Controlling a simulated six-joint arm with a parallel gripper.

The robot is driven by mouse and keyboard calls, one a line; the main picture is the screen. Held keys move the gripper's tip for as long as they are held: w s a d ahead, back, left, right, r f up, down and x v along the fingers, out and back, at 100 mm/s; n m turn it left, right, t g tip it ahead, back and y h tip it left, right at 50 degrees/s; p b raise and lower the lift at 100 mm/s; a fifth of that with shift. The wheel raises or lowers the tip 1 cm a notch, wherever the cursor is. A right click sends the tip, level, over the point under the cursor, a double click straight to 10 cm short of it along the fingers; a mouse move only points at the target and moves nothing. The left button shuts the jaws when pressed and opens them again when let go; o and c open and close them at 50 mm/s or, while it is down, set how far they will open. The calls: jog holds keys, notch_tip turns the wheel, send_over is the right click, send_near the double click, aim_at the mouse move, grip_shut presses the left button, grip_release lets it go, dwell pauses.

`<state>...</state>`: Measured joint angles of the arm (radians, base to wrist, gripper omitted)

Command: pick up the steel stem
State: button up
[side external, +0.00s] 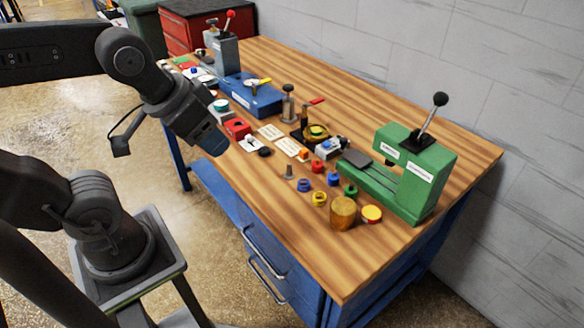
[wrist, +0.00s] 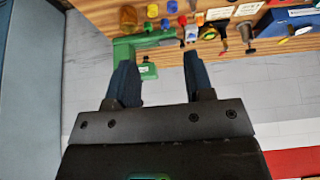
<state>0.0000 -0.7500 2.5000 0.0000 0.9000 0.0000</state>
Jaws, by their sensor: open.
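The steel stem (side external: 289,172) is a small grey upright piece in the side view. It stands on the wooden bench top near the front edge, left of the coloured pieces. My gripper (side external: 214,143) is up and to the left of it in that view, clearly apart from it. In the wrist view, my gripper (wrist: 160,78) has its two blue fingers spread, with nothing between them. I cannot make out the stem for certain in the wrist view.
Several red, blue, yellow and green pieces (side external: 319,199) stand right of the stem, with an amber cylinder (side external: 343,212). A green press (side external: 415,170) is at the right and a blue fixture (side external: 250,95) is farther back. Bare wood (side external: 390,90) lies along the wall.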

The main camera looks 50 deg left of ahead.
jog(key=shift+c, duration=0.2)
dwell(0.5)
jog(key=n+g+y, duration=0.4)
jog(key=n, duration=0.9)
send_over(290, 165)
jog(key=s+d, duration=0.2)
jog(key=d, duration=0.2)
notch_tip(290, 165, down, 12)
jog(key=x, duration=1.3)
jog(key=shift+w+d+f, duration=0.1)
jog(key=shift+f, duration=0.25)
jog(key=shift+c, duration=0.4)
grip_shut()
